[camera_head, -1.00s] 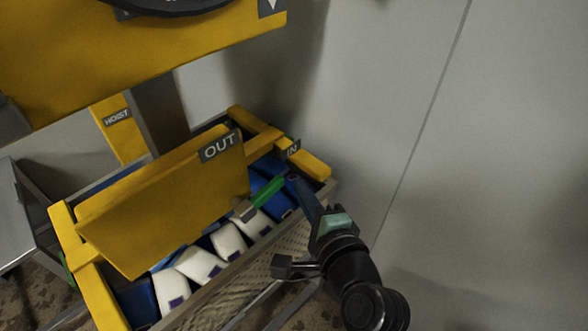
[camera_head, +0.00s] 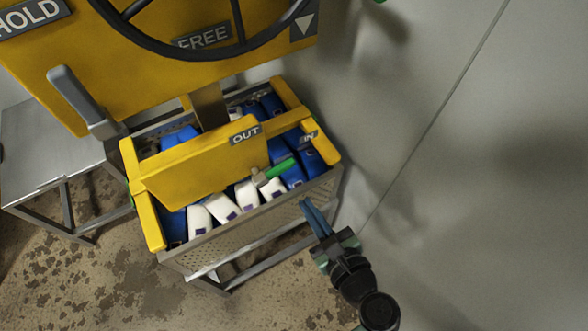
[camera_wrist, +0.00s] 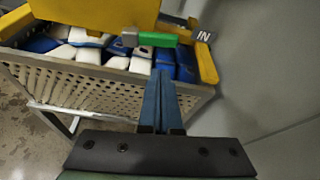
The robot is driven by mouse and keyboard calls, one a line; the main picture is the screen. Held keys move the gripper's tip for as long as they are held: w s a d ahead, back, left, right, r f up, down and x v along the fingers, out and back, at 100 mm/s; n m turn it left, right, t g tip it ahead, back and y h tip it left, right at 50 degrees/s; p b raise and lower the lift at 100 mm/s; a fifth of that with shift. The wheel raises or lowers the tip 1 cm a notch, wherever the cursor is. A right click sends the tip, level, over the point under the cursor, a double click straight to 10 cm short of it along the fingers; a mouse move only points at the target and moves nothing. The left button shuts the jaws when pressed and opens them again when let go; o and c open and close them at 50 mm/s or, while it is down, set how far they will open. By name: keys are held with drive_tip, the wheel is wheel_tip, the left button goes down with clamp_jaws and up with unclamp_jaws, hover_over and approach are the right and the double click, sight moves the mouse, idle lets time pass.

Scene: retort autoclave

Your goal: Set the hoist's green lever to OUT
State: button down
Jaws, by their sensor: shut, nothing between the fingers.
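The hoist's green lever (camera_head: 281,168) sticks out to the right from a grey pivot on the yellow hoist box (camera_head: 205,170). It points toward the IN label (camera_head: 308,137), with the OUT label (camera_head: 246,134) on the box's upper right. In the wrist view the green lever (camera_wrist: 158,39) lies nearly level, its tip near the IN label (camera_wrist: 204,36). My gripper (camera_head: 305,204) is shut and empty, at the basket's front right, below and apart from the lever. In the wrist view my gripper (camera_wrist: 162,75) has its blue fingers together, pointing up toward the lever.
A perforated metal basket (camera_head: 250,217) holds several white and blue packs under the yellow frame. A black wheel (camera_head: 200,52) and a grey handle (camera_head: 80,98) are above it. A grey wall (camera_head: 480,190) is close on the right. A metal table (camera_head: 50,145) stands left.

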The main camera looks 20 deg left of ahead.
sight(275, 171)
drive_tip(key=b+x, duration=0.1)
drive_tip(key=x, duration=0.9)
drive_tip(key=shift+w+f+b, duration=0.1)
drive_tip(key=shift+b, duration=0.3)
drive_tip(key=shift+r+n, duration=0.25)
drive_tip(key=shift+n, duration=0.05)
